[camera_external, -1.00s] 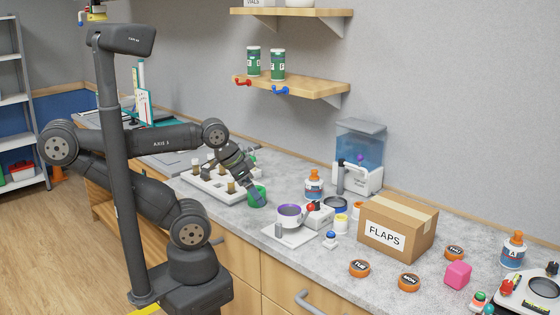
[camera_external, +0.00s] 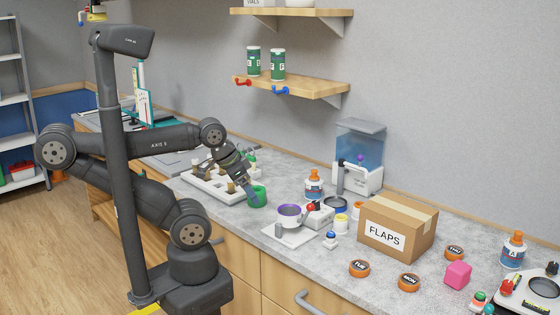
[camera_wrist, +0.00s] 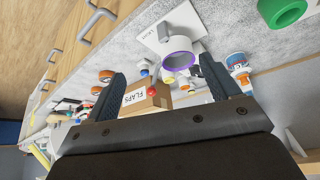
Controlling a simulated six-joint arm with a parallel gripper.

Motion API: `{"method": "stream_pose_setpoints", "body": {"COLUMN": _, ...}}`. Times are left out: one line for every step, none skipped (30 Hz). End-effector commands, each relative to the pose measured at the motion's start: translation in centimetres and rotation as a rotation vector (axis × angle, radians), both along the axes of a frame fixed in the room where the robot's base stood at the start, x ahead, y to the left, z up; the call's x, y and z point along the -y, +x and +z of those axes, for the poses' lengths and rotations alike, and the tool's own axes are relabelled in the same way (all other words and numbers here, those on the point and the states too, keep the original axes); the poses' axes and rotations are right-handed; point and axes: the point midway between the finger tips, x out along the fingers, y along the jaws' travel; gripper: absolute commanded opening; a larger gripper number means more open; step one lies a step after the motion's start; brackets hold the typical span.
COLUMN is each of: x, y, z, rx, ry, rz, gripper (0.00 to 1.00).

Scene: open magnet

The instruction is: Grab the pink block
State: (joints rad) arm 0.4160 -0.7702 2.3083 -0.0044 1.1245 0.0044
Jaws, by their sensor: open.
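The pink block (camera_external: 457,274) sits on the grey counter at the right in the external view, between an orange-rimmed disc and the red and green items near the edge. I cannot make it out surely in the wrist view. My gripper (camera_external: 252,195) is far to the left of the block, by the green cup (camera_external: 258,198). In the wrist view my gripper (camera_wrist: 162,68) has its two fingers wide apart with nothing held between them.
A cardboard box marked FLAPS (camera_external: 398,228) stands left of the block. A scale with a purple-rimmed cup (camera_external: 290,216), small jars and a glue bottle (camera_external: 314,184) lie between gripper and box. Orange-rimmed discs (camera_external: 409,282) lie near the block. A shelf (camera_external: 300,88) hangs above.

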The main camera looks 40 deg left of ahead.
Motion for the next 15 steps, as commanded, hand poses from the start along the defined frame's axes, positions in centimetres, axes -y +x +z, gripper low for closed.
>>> {"method": "stream_pose_setpoints", "body": {"x": 0.0, "y": 0.0, "z": 0.0, "rx": 0.0, "ry": 0.0, "rz": 0.0, "gripper": 0.8}}
{"method": "stream_pose_setpoints", "body": {"x": 0.0, "y": 0.0, "z": 0.0, "rx": 0.0, "ry": 0.0, "rz": 0.0, "gripper": 0.8}}
{"method": "stream_pose_setpoints", "body": {"x": 0.0, "y": 0.0, "z": 0.0, "rx": 0.0, "ry": 0.0, "rz": 0.0, "gripper": 0.8}}
{"method": "stream_pose_setpoints", "body": {"x": 0.0, "y": 0.0, "z": 0.0, "rx": 0.0, "ry": 0.0, "rz": 0.0, "gripper": 0.8}}
{"method": "stream_pose_setpoints", "body": {"x": 0.0, "y": 0.0, "z": 0.0, "rx": 0.0, "ry": 0.0, "rz": 0.0, "gripper": 0.8}}
{"method": "stream_pose_setpoints", "body": {"x": 0.0, "y": 0.0, "z": 0.0, "rx": 0.0, "ry": 0.0, "rz": 0.0, "gripper": 0.8}}
{"method": "stream_pose_setpoints", "body": {"x": 0.0, "y": 0.0, "z": 0.0, "rx": 0.0, "ry": 0.0, "rz": 0.0, "gripper": 0.8}}
{"method": "stream_pose_setpoints", "body": {"x": 0.0, "y": 0.0, "z": 0.1, "rx": -0.001, "ry": -0.002, "rz": 0.001, "gripper": 0.8}}
{"method": "stream_pose_setpoints", "body": {"x": 0.1, "y": 0.2, "z": 0.2, "rx": -0.003, "ry": -0.005, "rz": 0.006, "gripper": 0.8}}
{"method": "stream_pose_setpoints", "body": {"x": 0.3, "y": 0.3, "z": 0.4, "rx": -0.007, "ry": -0.009, "rz": 0.013, "gripper": 0.8}}
{"method": "stream_pose_setpoints", "body": {"x": 0.5, "y": 0.5, "z": 0.7, "rx": -0.012, "ry": -0.015, "rz": 0.021, "gripper": 0.8}}
{"method": "stream_pose_setpoints", "body": {"x": 0.8, "y": 0.9, "z": 1.1, "rx": -0.022, "ry": -0.027, "rz": 0.038, "gripper": 0.8}}
{"method": "stream_pose_setpoints", "body": {"x": 1.1, "y": 1.3, "z": 1.6, "rx": -0.03, "ry": -0.038, "rz": 0.053, "gripper": 0.8}}
{"method": "stream_pose_setpoints", "body": {"x": 1.5, "y": 1.7, "z": 2.1, "rx": -0.041, "ry": -0.051, "rz": 0.072, "gripper": 0.8}}
{"method": "stream_pose_setpoints", "body": {"x": 2.2, "y": 2.3, "z": 2.8, "rx": -0.058, "ry": -0.071, "rz": 0.101, "gripper": 0.8}}
